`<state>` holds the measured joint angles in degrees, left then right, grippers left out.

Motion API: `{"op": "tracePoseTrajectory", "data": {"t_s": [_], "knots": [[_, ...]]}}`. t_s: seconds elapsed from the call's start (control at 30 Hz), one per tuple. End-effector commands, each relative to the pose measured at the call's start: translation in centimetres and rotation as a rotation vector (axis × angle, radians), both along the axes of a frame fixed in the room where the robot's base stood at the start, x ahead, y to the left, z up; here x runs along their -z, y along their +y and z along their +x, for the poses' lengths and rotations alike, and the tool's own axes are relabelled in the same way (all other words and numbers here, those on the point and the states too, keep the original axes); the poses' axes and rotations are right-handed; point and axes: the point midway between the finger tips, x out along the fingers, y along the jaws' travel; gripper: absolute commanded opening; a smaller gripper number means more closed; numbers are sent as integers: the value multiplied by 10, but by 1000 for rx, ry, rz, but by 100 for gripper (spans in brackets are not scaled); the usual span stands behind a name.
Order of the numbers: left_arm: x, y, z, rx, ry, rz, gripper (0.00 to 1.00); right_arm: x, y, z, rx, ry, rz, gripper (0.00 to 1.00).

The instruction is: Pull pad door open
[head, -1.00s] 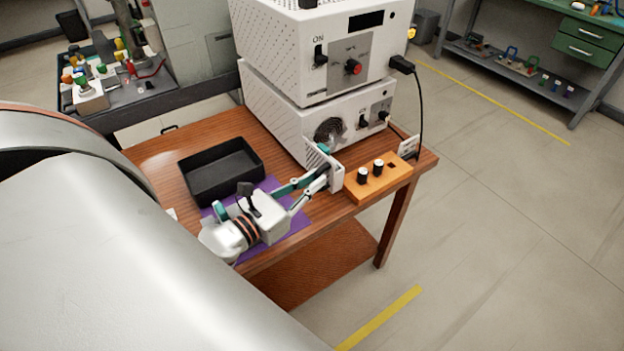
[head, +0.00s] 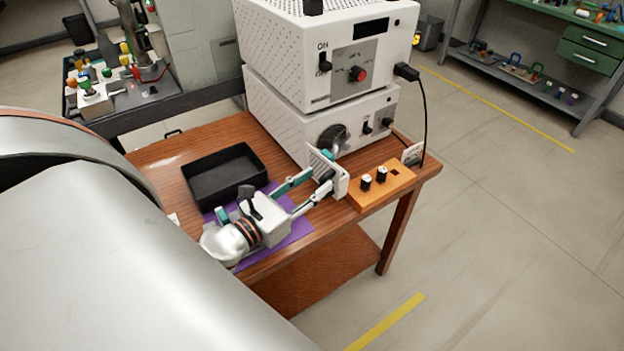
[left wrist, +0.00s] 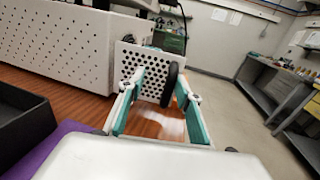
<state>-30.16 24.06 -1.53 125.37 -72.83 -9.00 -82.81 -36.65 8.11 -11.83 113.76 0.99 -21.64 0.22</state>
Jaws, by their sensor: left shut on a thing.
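The pad door is a small white perforated plate (head: 322,163) standing out from the front of the lower white machine (head: 285,112), with a round dark opening (head: 334,138) visible behind it. It stands swung open. My left gripper (head: 322,187) reaches it from the left, over the table. In the left wrist view the door (left wrist: 135,62) lies straight ahead, and its black handle (left wrist: 170,84) is between the teal fingers of my left gripper (left wrist: 164,92). The gripper is shut on the handle. The exact finger contact is hard to see. My right gripper is not in view.
An orange block with black knobs (head: 382,185) sits close right of the door. A black tray (head: 225,175) and a purple mat (head: 292,229) lie on the wooden table (head: 160,150). A second white machine (head: 330,50) is stacked above. A black cable (head: 424,115) hangs at the right.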

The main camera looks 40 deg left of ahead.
Motion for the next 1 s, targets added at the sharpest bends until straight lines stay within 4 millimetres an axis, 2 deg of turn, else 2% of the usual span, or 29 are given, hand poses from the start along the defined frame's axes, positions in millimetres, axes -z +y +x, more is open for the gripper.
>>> {"op": "tracePoseTrajectory", "data": {"t_s": [0.43,0.63,0.8,1.0], "knots": [[-36,2,3,0,-16,8,28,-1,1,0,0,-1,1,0],[-71,1,3,0,-22,5,28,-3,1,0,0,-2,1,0],[-91,0,1,1,-13,3,28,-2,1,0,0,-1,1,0],[-101,0,0,-1,-5,2,28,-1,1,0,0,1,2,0]]}}
